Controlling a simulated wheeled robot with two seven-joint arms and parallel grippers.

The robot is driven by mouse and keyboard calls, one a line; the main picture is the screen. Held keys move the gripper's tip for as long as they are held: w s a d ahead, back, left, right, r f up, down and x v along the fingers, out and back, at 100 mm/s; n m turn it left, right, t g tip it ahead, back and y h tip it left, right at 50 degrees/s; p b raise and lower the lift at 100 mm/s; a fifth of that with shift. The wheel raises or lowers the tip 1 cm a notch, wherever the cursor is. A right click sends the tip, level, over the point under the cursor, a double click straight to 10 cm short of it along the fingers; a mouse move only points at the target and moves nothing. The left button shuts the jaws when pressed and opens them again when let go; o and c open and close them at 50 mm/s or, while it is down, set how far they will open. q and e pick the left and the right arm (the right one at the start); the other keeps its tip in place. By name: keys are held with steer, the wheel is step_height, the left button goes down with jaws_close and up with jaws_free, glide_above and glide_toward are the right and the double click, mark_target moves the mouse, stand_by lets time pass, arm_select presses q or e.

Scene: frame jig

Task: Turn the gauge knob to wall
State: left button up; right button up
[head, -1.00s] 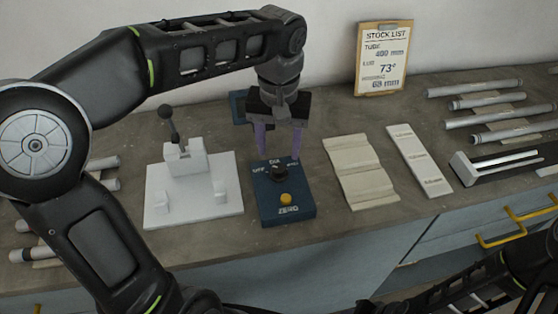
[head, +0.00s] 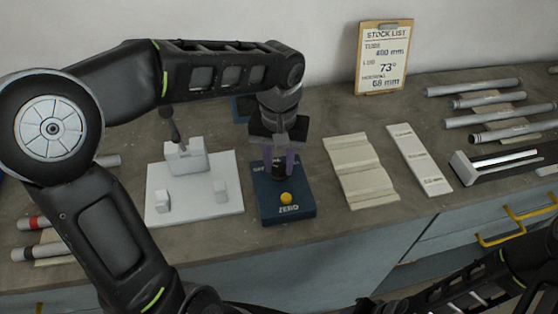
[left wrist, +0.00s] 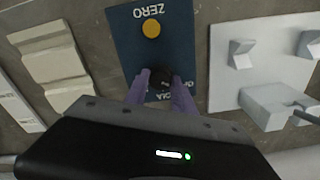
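The blue gauge box (head: 287,208) lies on the bench with a yellow ZERO button (head: 286,198) at its near end. Its dark round knob (left wrist: 161,76) shows in the left wrist view between the two purple fingers of my left gripper (left wrist: 161,80). In the head view my left gripper (head: 279,168) points down over the far half of the box and hides the knob and most of its labels. The fingers stand close on either side of the knob; whether they touch it is unclear. My right gripper is not in view.
A white fixture (head: 194,200) with a lever stands left of the box. A cream wavy block (head: 360,172) and a pale strip (head: 419,160) lie to the right. Tubes (head: 487,102) lie at the far right. A stock list clipboard (head: 382,58) leans on the wall.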

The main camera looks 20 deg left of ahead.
arm_select(q)
jaws_close()
steer(key=shift+m, duration=0.4)
steer(key=m, duration=0.5)
steer(key=m+p, duration=0.1)
steer(key=m, duration=0.4)
steer(key=shift+m, duration=0.3)
steer(key=m+p, duration=0.1)
steer(key=m, duration=0.5)
steer(key=shift+r, duration=0.1)
steer(key=m+p, duration=0.1)
steer(key=m, duration=0.5)
steer(key=shift+m+p, duration=0.3)
steer(key=shift+p, duration=0.1)
